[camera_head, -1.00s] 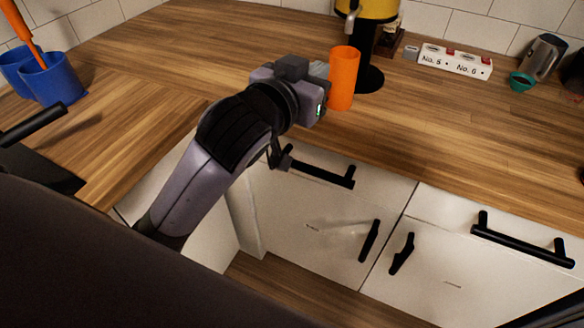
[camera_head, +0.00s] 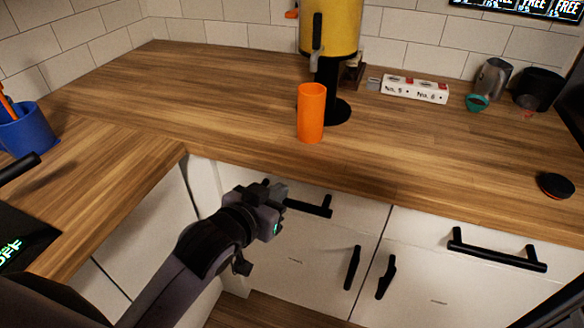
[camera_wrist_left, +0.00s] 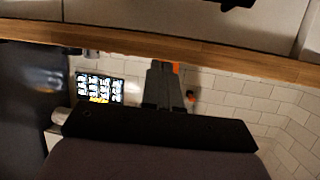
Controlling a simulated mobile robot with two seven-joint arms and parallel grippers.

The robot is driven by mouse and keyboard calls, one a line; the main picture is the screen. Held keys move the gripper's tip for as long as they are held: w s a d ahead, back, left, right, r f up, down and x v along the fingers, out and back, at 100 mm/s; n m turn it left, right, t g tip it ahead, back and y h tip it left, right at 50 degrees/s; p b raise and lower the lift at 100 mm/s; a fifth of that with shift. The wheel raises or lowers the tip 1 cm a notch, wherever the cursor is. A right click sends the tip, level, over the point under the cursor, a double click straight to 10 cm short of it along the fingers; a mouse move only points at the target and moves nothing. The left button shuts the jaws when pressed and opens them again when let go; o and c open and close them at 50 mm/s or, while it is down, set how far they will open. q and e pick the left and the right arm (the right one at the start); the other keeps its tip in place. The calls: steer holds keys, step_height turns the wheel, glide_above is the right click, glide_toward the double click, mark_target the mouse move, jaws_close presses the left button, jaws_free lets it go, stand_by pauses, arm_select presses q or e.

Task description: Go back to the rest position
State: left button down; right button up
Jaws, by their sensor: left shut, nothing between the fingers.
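My left gripper (camera_head: 277,193) is in the head view, below the counter edge and in front of the white drawer (camera_head: 345,222) with a black handle (camera_head: 308,207). It is shut and empty. In the left wrist view its closed fingers (camera_wrist_left: 164,76) point toward the tiled wall, with nothing between them. The left arm comes up from the lower left. An orange cup (camera_head: 311,113) stands upright on the counter, apart from the gripper. My right gripper is not in view.
The wooden counter (camera_head: 210,90) is mostly bare. A yellow dispenser (camera_head: 331,27) on a black stand is behind the cup. A white No. 5 and No. 6 box (camera_head: 414,91), teal bowl (camera_head: 476,103), metal jug (camera_head: 492,77) and black disc (camera_head: 556,186) are rightward. A blue container (camera_head: 26,128) is left.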

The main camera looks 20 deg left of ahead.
arm_select(q)
steer(key=s+a+f+g, duration=0.1)
steer(key=s+a+f, duration=0.1)
steer(key=s+f, duration=0.6)
steer(key=s+a+f+g, duration=0.2)
steer(key=s+f, duration=0.7)
steer(key=f, duration=0.4)
steer(key=shift+p, duration=0.35)
